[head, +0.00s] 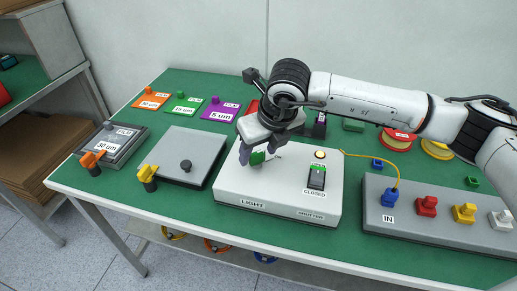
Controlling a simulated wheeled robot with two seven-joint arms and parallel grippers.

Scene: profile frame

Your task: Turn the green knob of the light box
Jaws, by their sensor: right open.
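The light box (280,202) is a white box near the middle of the green table, marked LIGHT and SHUTTER, with a CLOSED label. Its green knob (257,158) sits on the top at the left rear, partly hidden by my right gripper. My right gripper (257,156) comes in from the right and points down over the knob. It is open, with its fingers on either side of the knob; whether they touch it cannot be told. My left gripper is not in view.
A grey unit (440,220) with coloured plugs stands right, joined by a yellow cable (385,160). Film cards (187,105) lie at the back left.

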